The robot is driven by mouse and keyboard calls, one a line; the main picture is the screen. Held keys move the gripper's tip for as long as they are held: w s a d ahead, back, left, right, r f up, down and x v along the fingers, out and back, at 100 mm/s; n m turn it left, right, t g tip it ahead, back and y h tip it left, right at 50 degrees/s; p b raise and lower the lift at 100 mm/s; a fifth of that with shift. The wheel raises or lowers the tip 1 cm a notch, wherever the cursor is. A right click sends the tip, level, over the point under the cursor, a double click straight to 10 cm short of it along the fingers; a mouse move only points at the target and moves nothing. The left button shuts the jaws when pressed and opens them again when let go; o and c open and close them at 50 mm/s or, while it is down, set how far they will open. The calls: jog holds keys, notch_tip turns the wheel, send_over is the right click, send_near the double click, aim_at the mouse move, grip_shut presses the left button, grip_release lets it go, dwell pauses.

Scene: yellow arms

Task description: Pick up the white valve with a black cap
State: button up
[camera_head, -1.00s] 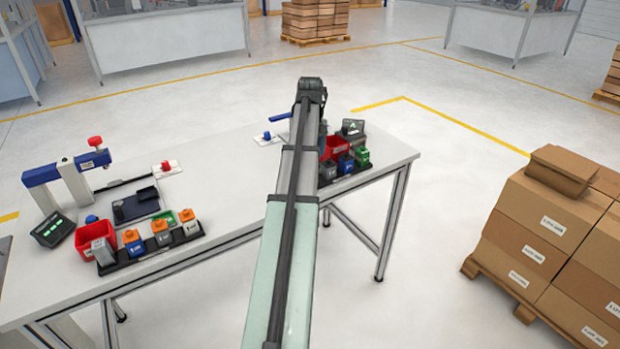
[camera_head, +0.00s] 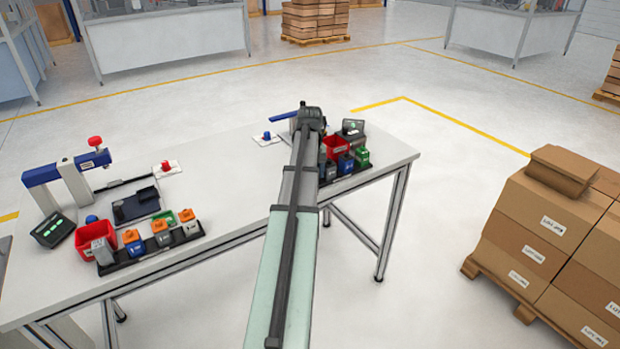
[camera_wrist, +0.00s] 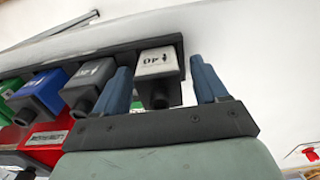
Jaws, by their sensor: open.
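In the wrist view, a white valve (camera_wrist: 157,62) with a printed label on its face and a dark cap (camera_wrist: 160,97) sits at the end of a row in a black rack (camera_wrist: 95,52). My gripper (camera_wrist: 163,86) is open, one blue finger on each side of this valve. A gap shows on the right; the left finger is very close, and I cannot tell if it touches. In the head view, my own arm hides the gripper and this valve.
A grey valve (camera_wrist: 88,85) stands close beside the left finger, then a blue valve (camera_wrist: 42,90) and a green one. A red bin (camera_wrist: 45,147) is near. Another rack (camera_head: 150,254) stands at the left.

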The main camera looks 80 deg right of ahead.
jog(key=c, duration=1.1)
